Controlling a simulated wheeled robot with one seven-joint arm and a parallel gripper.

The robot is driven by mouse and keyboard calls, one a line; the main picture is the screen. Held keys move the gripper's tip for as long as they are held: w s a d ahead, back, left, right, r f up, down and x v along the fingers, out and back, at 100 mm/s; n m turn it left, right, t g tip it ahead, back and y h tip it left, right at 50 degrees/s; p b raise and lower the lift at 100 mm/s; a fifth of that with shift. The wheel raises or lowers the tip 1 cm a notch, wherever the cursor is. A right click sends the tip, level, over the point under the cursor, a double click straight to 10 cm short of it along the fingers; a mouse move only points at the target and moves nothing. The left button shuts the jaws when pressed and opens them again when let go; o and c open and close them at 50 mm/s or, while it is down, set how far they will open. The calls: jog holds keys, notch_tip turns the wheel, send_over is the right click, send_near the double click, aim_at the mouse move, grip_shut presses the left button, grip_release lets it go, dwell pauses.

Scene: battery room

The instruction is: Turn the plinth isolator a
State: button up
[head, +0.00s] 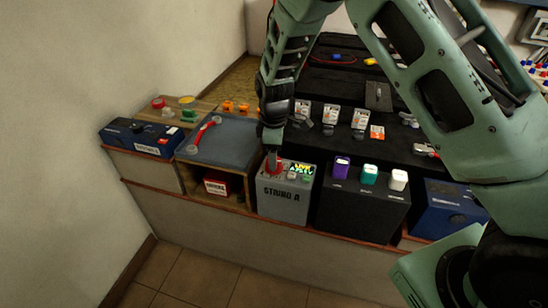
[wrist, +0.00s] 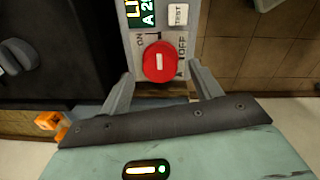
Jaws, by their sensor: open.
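The plinth isolator is a red round knob (wrist: 160,61) on the top of a grey box marked "STRING A" (head: 284,200). In the wrist view, ON and OFF are printed around the knob, and its white mark lies along the picture's vertical. My gripper (wrist: 160,88) is open, with its two fingers on either side of the knob's near edge. I cannot tell whether the fingers touch it. In the head view my gripper (head: 273,160) points down over the knob (head: 272,168) and partly hides it.
A lit display (head: 301,169) and a TEST button (wrist: 179,14) sit beside the knob. A black box with purple, teal and white blocks (head: 362,210) stands to the right.

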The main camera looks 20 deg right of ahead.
jog(key=shift+f, duration=0.9)
jog(key=c, duration=1)
